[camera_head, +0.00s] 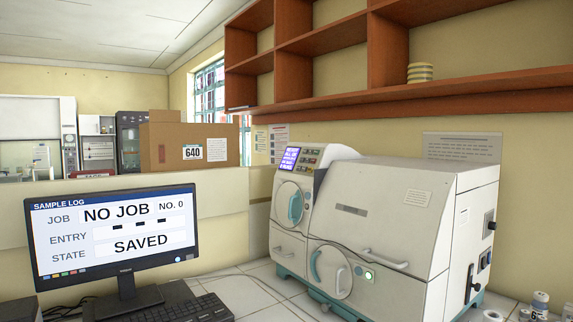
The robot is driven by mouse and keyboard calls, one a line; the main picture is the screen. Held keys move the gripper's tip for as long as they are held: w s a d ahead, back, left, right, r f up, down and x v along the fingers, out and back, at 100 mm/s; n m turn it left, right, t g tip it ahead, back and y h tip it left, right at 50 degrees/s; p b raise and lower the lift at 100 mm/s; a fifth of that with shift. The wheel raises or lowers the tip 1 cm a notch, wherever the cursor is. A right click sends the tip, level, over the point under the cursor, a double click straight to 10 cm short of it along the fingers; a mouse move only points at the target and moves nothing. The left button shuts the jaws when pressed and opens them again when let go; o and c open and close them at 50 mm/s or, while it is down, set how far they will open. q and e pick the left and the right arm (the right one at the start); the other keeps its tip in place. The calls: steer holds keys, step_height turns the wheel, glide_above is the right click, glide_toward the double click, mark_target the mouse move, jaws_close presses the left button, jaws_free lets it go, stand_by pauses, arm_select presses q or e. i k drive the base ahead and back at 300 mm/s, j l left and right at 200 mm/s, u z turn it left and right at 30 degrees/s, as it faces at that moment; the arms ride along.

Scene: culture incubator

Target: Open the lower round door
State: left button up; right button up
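The white culture incubator (385,215) stands on the counter right of centre. Its lower round door (330,275) is on the lower front, with a curved teal handle (315,266) on its left side. The door looks closed against the front panel. An upper round door (289,204) with its own teal handle (296,208) is further left and higher; it also looks closed. Neither of my grippers shows in this view.
A green-lit button (369,275) sits right of the lower door. A monitor (115,235) and keyboard (185,309) stand at left. Small containers (538,305) stand at lower right. A wooden shelf (400,100) hangs above. White tiled counter (255,295) is clear before the incubator.

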mark_target(331, 267)
steer(key=i+j, duration=0.1)
steer(key=j, duration=0.3)
steer(key=j+u, duration=0.1)
steer(key=j, duration=0.25)
steer(key=i+j+u, duration=0.1)
steer(key=j, duration=0.3)
steer(key=i+j, duration=0.15)
steer(key=j, duration=0.2)
steer(key=i+j+u, duration=0.1)
steer(key=j, duration=0.25)
